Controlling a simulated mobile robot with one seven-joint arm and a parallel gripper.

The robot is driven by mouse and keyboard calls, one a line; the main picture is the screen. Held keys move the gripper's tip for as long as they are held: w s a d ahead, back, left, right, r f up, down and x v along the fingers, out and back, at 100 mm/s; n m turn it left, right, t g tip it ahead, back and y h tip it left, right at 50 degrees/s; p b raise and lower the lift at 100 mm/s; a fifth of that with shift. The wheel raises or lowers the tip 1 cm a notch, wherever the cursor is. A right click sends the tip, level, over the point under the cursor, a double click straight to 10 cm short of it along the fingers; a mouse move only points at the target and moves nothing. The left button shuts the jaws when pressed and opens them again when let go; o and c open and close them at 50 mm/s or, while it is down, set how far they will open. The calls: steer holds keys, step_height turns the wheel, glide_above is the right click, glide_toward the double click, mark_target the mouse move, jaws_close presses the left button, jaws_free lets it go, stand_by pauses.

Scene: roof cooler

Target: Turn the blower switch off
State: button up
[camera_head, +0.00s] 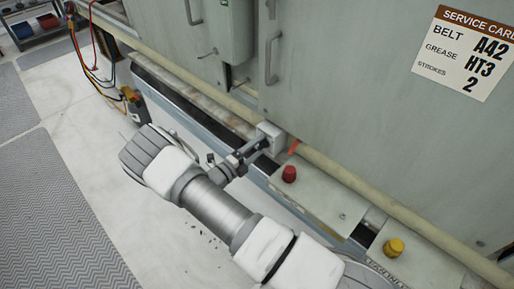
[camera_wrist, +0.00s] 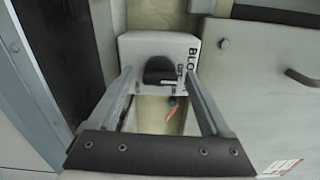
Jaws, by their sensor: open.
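The blower switch is a pale box (camera_wrist: 126,47) with a dark rounded knob (camera_wrist: 158,69), in the upper middle of the wrist view. Black lettering starting "BLO" and a partly hidden smaller word show on its right side. In the head view the box (camera_head: 271,131) sits on the edge of the cooler cabinet. My gripper (camera_wrist: 158,78) is open, with one finger on each side of the knob. In the head view my gripper (camera_head: 257,146) reaches the front of the box. I cannot tell whether the fingers touch the knob.
An orange-red piece (camera_head: 294,147) is right of the box. A red button (camera_head: 289,174) and a yellow button (camera_head: 393,247) stand on ledge plates to the right. A service card (camera_head: 465,50) is on the cabinet panel. A gauge set with hoses (camera_head: 136,104) stands left; open floor lies left.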

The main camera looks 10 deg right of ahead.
steer(key=v, duration=1.7)
steer(key=shift+a, duration=0.2)
steer(key=shift+s, duration=0.1)
steer(key=s+d+r+m+g+y+p, duration=0.25)
steer(key=d+r+m+g, duration=0.3)
steer(key=r+m, duration=0.55)
steer(key=s+d+r+m+g+y+p, duration=0.1)
steer(key=s+d+r+m+g+y, duration=0.4)
steer(key=r+m, duration=0.65)
steer(key=s+d+r+m+t+y+p, duration=0.2)
steer(key=s+r+m+t+y, duration=0.1)
steer(key=s+r+m, duration=0.3)
steer(key=s+d+r+m+t+y+p, duration=0.1)
steer(key=s+r+m+t+y+p, duration=0.1)
steer(key=s+r+m, duration=0.5)
steer(key=shift+d+r+m+t+y, duration=0.5)
steer(key=shift+r+m+y, duration=0.75)
steer(key=shift+r+m, duration=1.6)
steer(key=shift+s+a+f+m, duration=0.1)
steer(key=shift+s+f+m, duration=0.05)
steer(key=shift+f+m, duration=0.4)
